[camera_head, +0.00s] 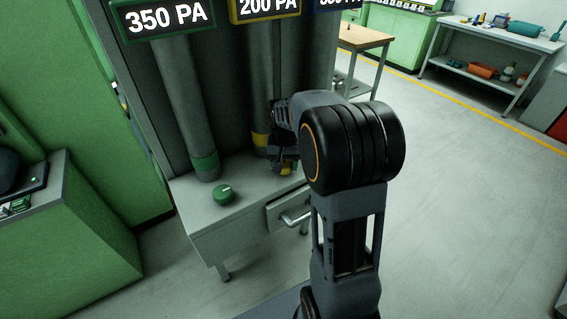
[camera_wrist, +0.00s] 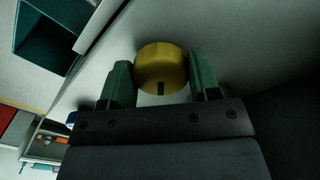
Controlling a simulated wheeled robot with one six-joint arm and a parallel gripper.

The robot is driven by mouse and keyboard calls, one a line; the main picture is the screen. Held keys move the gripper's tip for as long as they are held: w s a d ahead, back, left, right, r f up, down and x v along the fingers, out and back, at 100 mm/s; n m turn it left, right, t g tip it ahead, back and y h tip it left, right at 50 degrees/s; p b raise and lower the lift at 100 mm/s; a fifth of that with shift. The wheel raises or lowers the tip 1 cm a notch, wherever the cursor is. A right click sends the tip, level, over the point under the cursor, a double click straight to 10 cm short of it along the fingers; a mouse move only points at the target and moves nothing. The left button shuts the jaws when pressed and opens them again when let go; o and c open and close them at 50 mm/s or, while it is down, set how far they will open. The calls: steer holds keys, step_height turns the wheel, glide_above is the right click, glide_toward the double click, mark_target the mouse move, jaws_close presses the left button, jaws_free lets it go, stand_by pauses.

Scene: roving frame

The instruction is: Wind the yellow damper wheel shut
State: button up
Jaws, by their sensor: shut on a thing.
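The yellow damper wheel (camera_wrist: 161,67) sits between the two green-padded fingers of my gripper (camera_wrist: 160,80) in the wrist view. A dark mark shows on the wheel's near edge. In the head view a small part of the yellow wheel (camera_head: 286,169) shows on the grey bench top (camera_head: 238,222), below the pipe with the yellow band (camera_head: 260,141). My gripper (camera_head: 284,160) reaches down onto it there, shut on it. My wrist and fingers hide most of the wheel in the head view.
A green wheel (camera_head: 223,194) stands on the bench to the left, before the green-banded pipe (camera_head: 205,162) marked 350 PA. The yellow sign (camera_head: 265,8) reads 200 PA. A drawer with a metal handle (camera_head: 296,217) juts from the bench front. Open floor (camera_head: 470,200) lies to the right.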

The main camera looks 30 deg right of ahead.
mark_target(285, 164)
steer(key=n, duration=0.4)
steer(key=shift+d+n, duration=0.15)
steer(key=shift+n, duration=2.05)
steer(key=o, duration=0.9)
step_height(285, 164, up, 14)
steer(key=shift+f, duration=0.1)
